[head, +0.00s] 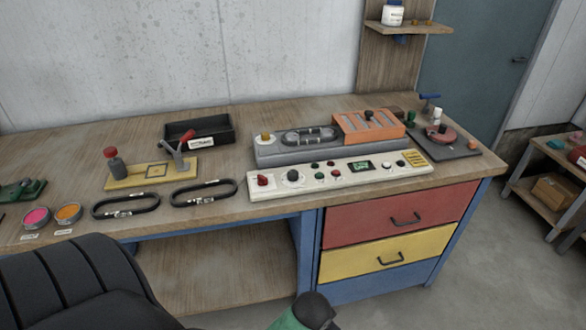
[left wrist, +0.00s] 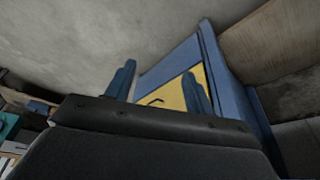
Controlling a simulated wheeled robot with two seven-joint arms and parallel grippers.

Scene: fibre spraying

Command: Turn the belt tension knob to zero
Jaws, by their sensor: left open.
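A cream control panel (head: 385,172) lies along the front of the workbench, before a grey machine (head: 275,151) with an orange block. A red knob (head: 263,180) sits at its left end, with a larger dark round knob (head: 293,177) beside it. Small green and red buttons and a green-lit display (head: 361,166) follow. The labels are too small to read, so I cannot tell which knob is belt tension. My left gripper (left wrist: 159,88) shows only in the left wrist view, open and empty, facing the yellow drawer (left wrist: 170,95), away from the panel. My right gripper is out of view.
The wooden bench (head: 60,160) holds a black tray (head: 200,132), a yellow fixture (head: 150,174), two black belt-like loops (head: 125,206), and pink (head: 36,218) and orange pots (head: 68,213). Red and yellow drawers (head: 400,215) sit below. A black ribbed seat-like shape (head: 70,285) fills the lower left.

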